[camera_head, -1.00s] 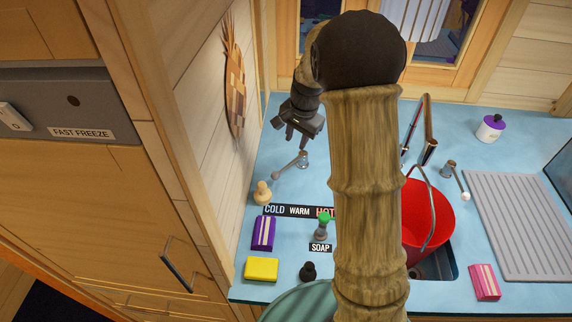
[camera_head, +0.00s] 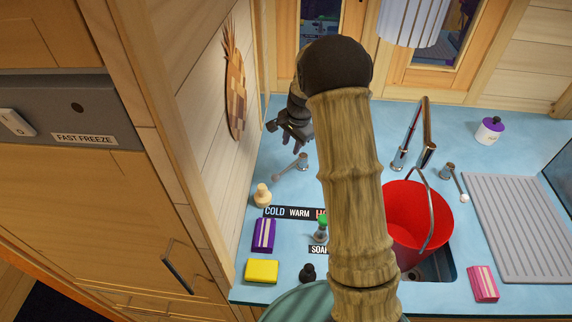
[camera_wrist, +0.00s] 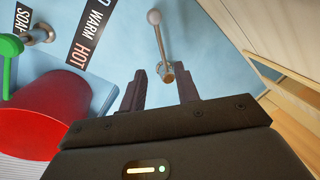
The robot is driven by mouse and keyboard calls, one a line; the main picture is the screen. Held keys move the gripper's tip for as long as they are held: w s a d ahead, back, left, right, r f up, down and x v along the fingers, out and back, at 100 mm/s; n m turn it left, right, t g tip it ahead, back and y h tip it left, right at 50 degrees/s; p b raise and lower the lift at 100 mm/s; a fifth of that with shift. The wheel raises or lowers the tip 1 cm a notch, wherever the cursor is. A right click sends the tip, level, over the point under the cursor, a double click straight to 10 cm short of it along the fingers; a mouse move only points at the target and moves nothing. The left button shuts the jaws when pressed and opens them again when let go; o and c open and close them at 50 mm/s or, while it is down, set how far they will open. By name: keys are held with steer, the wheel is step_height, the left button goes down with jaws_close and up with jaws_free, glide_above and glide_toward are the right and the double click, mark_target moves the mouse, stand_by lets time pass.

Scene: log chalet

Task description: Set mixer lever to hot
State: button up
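The mixer lever (camera_head: 291,167) is a metal rod with a pale ball at its free end and a metal pivot. The ball points toward the COLD end of the label strip (camera_head: 287,212), which reads COLD, WARM, HOT; HOT is partly hidden by my arm. In the wrist view the lever (camera_wrist: 162,44) runs upward from its pivot, with the ball farthest from me. My gripper (camera_wrist: 160,88) is open and empty, its fingers either side of the pivot's line of sight. In the head view my gripper (camera_head: 292,133) is just behind the lever; contact cannot be told.
A soap dispenser (camera_head: 321,231), purple sponge (camera_head: 263,235), yellow sponge (camera_head: 261,271) and wooden stopper-like piece (camera_head: 262,195) stand near the strip. The red bucket (camera_head: 412,222) sits at the sink by the tap (camera_head: 428,135). A second lever (camera_head: 450,174) stands right. The wooden wall (camera_head: 205,105) bounds the left.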

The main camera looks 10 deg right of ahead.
mark_target(285, 170)
steer(key=f+p, duration=0.1)
steer(key=f, duration=0.3)
steer(key=w+a+f+p, duration=0.1)
steer(key=f, duration=0.3)
steer(key=w+f+p, duration=0.1)
steer(key=f, duration=0.3)
steer(key=shift+a+f, duration=0.15)
steer(key=shift+f, duration=0.15)
jaws_close()
